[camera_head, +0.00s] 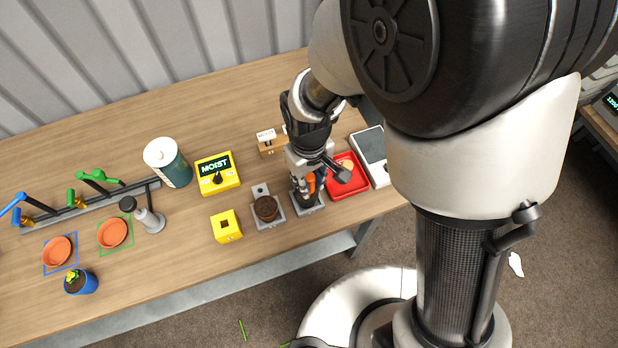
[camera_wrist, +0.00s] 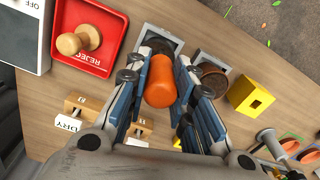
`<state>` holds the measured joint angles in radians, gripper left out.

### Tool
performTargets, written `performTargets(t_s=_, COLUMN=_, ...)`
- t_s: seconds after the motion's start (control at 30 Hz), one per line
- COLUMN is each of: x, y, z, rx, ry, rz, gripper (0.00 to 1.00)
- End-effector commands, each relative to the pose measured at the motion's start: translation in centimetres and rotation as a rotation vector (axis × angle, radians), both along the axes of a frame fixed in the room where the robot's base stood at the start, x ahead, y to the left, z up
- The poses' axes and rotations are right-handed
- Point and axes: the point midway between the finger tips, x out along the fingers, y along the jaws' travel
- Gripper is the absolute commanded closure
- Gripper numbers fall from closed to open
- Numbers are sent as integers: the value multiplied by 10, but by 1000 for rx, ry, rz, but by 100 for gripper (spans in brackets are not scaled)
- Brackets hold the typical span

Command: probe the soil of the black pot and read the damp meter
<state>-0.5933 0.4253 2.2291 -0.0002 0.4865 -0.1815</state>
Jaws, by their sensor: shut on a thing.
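My gripper (camera_head: 309,187) points down at the table's front edge, shut on an orange cylindrical handle (camera_wrist: 160,82), which also shows between the fingers in the head view (camera_head: 311,182). Below it is a grey square plate (camera_head: 310,209) with a dark round pot (camera_wrist: 160,45), mostly hidden by handle and fingers. The handle's lower end is hidden, so I cannot tell if it is in soil. A second dark pot of brown soil (camera_head: 266,207) stands on a plate just left; it shows in the wrist view (camera_wrist: 213,80). The yellow meter (camera_head: 217,187) reads MOIST.
A yellow block with a square hole (camera_head: 226,226) stands left of the second pot. A red REJECT tray (camera_head: 335,184) with a wooden knob and a grey device (camera_head: 372,147) lie right of my gripper. Small wooden label blocks (camera_head: 267,144) stand behind. A green canister (camera_head: 168,163) is farther left.

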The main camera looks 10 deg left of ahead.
Motion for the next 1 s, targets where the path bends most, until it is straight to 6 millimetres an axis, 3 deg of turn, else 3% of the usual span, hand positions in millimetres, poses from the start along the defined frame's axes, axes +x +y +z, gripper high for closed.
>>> performTargets(t_s=1.0, x=0, y=0, z=71, rx=0, ry=0, rz=0, gripper=100)
